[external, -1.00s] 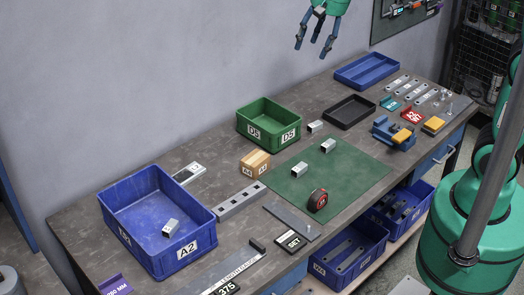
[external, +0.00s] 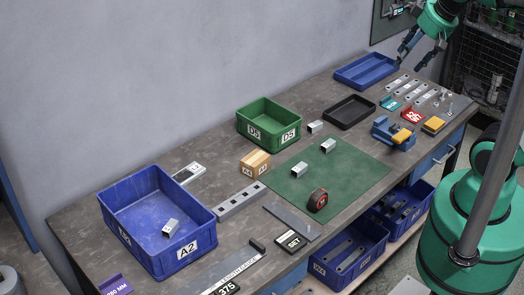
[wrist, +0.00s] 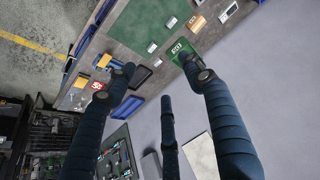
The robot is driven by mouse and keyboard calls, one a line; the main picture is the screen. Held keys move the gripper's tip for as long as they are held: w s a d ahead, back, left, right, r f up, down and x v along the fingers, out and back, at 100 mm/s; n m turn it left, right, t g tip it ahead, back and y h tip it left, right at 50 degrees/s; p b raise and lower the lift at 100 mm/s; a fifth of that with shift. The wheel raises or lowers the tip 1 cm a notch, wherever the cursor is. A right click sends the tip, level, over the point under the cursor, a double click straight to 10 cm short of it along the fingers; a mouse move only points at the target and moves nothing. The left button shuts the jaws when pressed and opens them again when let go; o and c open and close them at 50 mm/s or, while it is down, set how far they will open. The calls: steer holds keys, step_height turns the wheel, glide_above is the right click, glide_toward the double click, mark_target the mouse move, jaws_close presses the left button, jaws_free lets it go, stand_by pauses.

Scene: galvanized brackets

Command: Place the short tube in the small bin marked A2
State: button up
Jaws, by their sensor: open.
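The blue bin marked A2 (external: 120,193) stands at the table's near left end in the external view. A short grey tube (external: 171,228) lies inside it on the bin floor. Similar short tubes lie elsewhere: one on the green mat's far part (external: 328,145), one on its left part (external: 299,170), and one beside the green bin (external: 316,127). My gripper (external: 410,62) is open and empty, high above the table's far right end. Its spread fingers (wrist: 160,78) show in the wrist view with nothing between them.
The green D5 bin (external: 262,113), a cardboard box (external: 255,164), a black tray (external: 349,112) and a blue tray (external: 366,70) stand along the table. A tape measure (external: 318,200) sits on the mat (external: 345,170). A blue vise-like fixture (external: 393,133) is at right.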

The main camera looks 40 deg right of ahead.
steer(key=s, duration=0.1)
steer(key=s+d+f, duration=0.1)
steer(key=shift+s+f+n, duration=0.1)
steer(key=shift+s+n, duration=0.2)
steer(key=shift+s, duration=0.1)
step_height(320, 180, down, 10)
steer(key=b, duration=1)
steer(key=shift+f, duration=0.2)
